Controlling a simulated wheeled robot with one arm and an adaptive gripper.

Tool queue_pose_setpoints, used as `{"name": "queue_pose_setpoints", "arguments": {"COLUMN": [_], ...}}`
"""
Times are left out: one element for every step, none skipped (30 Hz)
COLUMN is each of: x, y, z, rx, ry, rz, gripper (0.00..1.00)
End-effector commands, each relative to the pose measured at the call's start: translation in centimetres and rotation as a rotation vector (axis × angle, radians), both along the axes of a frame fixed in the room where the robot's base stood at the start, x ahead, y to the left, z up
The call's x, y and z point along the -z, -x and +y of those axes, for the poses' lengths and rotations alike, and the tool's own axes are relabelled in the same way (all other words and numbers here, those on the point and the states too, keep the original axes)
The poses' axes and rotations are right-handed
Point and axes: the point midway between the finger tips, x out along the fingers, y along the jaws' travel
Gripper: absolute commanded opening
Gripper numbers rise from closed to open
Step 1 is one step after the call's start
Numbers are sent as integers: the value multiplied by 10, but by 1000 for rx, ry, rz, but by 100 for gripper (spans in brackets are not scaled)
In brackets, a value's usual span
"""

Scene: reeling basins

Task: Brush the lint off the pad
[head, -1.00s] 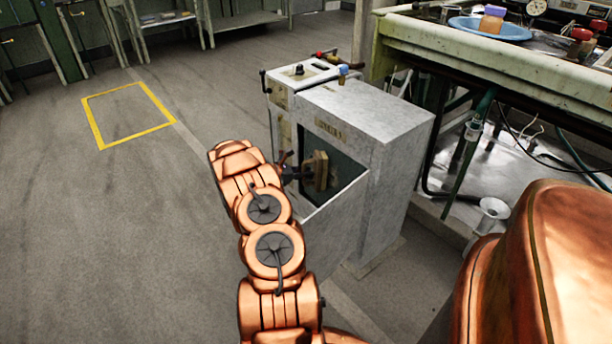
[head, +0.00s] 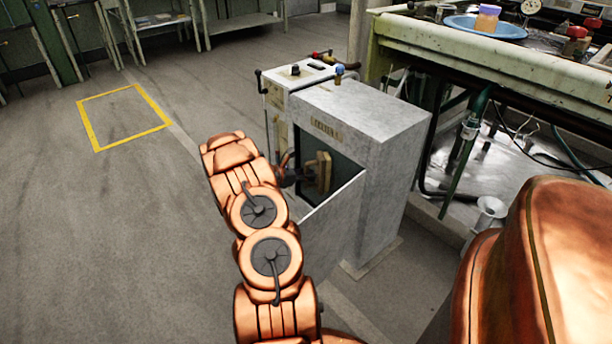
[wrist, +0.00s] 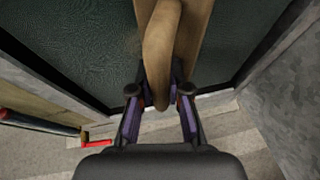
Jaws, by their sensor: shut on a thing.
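The pad (head: 345,177) is a dark green, mesh-like panel in the open front of a grey cabinet. It also fills much of the wrist view (wrist: 80,45). A wooden brush (head: 323,173) stands against or just before the pad, its long side upright. My gripper (head: 296,176) is shut on the brush's handle (wrist: 158,55), which points toward me in the wrist view. The brush hides the middle of the pad, and its bristles are out of sight. Contact with the pad cannot be told. A faint brownish patch shows left of the brush; I cannot tell if it is lint.
The grey cabinet (head: 385,150) has a slanted side panel around the pad and knobs on top. A green workbench (head: 440,50) with a blue basin (head: 485,27) stands at the right. Open floor with a yellow marked square (head: 123,118) lies at the left.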

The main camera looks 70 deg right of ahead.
Motion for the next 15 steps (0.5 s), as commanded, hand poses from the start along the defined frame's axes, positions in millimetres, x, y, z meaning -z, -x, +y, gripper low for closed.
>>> {"name": "queue_pose_setpoints", "arguments": {"x": [0,0,0,0,0,0,0,1,1,1,1,1,1,0,0], "y": [2,3,5,7,9,12,15,17,20,22,24,26,28,29,30], "z": [0,1,2,2,3,5,6,7,8,9,10,11,11,11,11], "rx": [0,0,0,0,0,1,1,1,2,3,3,4,4,6,6], "ry": [1,2,2,3,3,2,0,0,0,1,1,1,1,1,2], "rz": [0,0,-1,-2,-2,-1,1,0,0,1,1,0,0,0,0], "gripper": [0,0,0,0,0,0,0,0,0,0,0,0,0,0,0]}}
